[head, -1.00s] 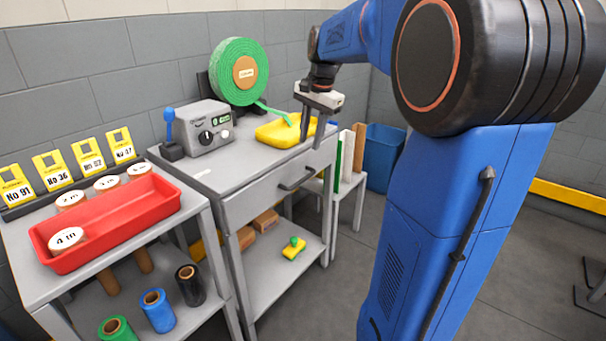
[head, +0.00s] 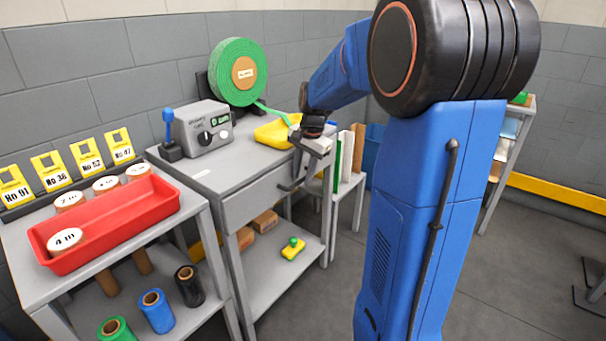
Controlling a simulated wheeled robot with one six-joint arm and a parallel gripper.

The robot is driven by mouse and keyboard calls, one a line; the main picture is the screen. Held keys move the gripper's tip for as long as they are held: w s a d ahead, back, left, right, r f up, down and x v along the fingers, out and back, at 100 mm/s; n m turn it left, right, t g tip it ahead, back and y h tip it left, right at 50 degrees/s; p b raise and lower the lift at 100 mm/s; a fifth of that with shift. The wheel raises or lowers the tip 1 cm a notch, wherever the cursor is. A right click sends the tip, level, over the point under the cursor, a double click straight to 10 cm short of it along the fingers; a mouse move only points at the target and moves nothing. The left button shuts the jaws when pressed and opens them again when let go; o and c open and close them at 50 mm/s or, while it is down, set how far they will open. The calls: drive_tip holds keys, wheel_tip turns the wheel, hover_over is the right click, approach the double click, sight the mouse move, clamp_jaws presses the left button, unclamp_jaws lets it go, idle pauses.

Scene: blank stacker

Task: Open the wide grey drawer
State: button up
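The wide grey drawer (head: 250,200) sits under the top of the grey workbench, and its front looks flush with the bench. Its dark bar handle (head: 286,187) is on the right part of the front. My gripper (head: 296,178) is low in front of the drawer, at the handle's right end, with its fingers pointing down. The fingers overlap the handle in the picture. I cannot tell whether they touch it or how far apart they are.
On the bench stand a grey control box (head: 203,127), a green roll (head: 239,72) and a yellow tray (head: 272,133). A red tray (head: 150,219) is on the left table. A lower shelf (head: 270,272) holds a yellow item with a green knob (head: 292,248). Floor in front is clear.

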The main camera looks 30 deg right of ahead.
clamp_jaws()
drive_tip(key=s+d, duration=0.3)
drive_tip(key=s, duration=0.7)
drive_tip(key=s+d, duration=0.4)
drive_tip(key=s, duration=0.5)
drive_tip(key=shift+s+d, duration=0.15)
drive_tip(key=shift+s, duration=0.25)
unclamp_jaws()
drive_tip(key=s+d+r, duration=0.1)
drive_tip(key=s+r, duration=0.2)
drive_tip(key=r, duration=1.4)
